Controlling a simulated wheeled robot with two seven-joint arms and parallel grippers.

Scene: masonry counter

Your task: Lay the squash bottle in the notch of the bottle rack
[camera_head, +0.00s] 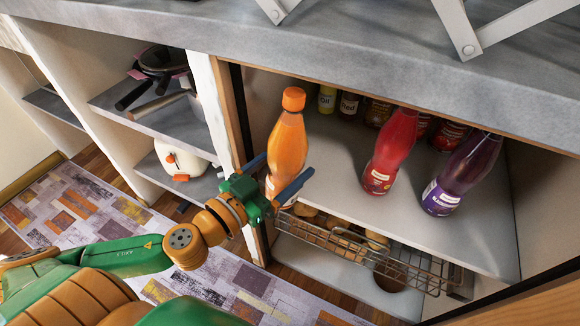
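An orange squash bottle (287,140) with an orange cap stands roughly upright at the front left of the cupboard shelf. My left gripper (283,178) is at its lower part, with one blue finger on each side. I cannot tell whether the fingers press on the bottle or stand apart from it. The bottle's base and part of its label are hidden by the gripper, so I cannot tell whether it rests on the shelf. White flat legs (462,30) stand on the counter at the top; they may belong to the bottle rack, but no notch is in view. My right gripper is not in view.
A red bottle (390,150) and a purple bottle (461,175) stand right of the orange one on the shelf (335,180). Jars (348,104) stand behind. A wire basket (350,245) is below. The grey counter (350,40) overhangs the cupboard. A wooden-edged post (222,110) is left.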

